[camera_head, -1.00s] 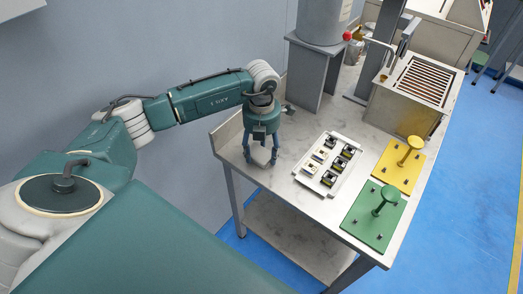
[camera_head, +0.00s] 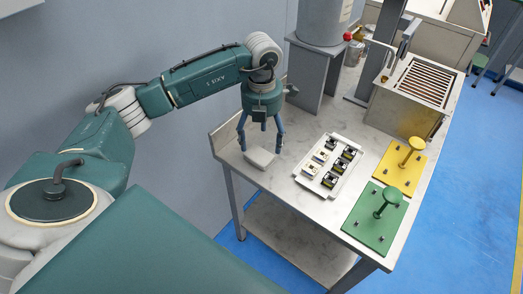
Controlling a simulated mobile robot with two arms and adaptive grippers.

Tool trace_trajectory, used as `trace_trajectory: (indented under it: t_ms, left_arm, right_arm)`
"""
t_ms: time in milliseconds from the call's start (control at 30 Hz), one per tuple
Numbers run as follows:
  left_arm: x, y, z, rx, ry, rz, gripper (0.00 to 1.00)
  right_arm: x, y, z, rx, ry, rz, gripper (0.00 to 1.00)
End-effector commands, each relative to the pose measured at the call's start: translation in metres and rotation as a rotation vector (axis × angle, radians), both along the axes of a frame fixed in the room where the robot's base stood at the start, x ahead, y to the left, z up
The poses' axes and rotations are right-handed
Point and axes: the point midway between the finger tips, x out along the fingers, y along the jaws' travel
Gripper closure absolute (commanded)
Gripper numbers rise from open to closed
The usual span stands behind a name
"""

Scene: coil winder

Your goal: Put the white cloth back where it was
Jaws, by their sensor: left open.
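The white cloth (camera_head: 259,159) is a small pale folded pad. It appears to lie flat on the left end of the metal table (camera_head: 310,207), left of the white tray. My left gripper (camera_head: 260,148) points down just above the cloth. Its fingers are spread and empty, with a tip on either side of the cloth's far part. Whether a fingertip still touches the cloth cannot be told. My right gripper is out of view.
The white tray (camera_head: 333,191) with several small black and white parts lies right of the cloth. A green plate (camera_head: 368,228) and a yellow plate (camera_head: 390,179), each with a knobbed post, are farther right. A grey stand (camera_head: 311,85) stands at the back.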

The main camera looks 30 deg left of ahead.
Motion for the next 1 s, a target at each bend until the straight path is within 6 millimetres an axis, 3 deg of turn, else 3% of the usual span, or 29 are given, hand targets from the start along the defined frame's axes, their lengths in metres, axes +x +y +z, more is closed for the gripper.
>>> trace_trajectory:
  t_ms: [200,333,1000]
  left_arm:
    - [0.001,0.000,0.039,0.000,-0.002,0.000,0.25]
    - [0.000,0.000,0.051,0.000,-0.001,0.000,0.25]
    - [0.000,0.000,0.054,0.000,0.001,0.000,0.25]
  right_arm:
    - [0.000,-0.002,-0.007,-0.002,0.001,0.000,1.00]
    - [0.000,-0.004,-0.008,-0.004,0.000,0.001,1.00]
    - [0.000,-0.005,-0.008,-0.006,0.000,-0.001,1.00]
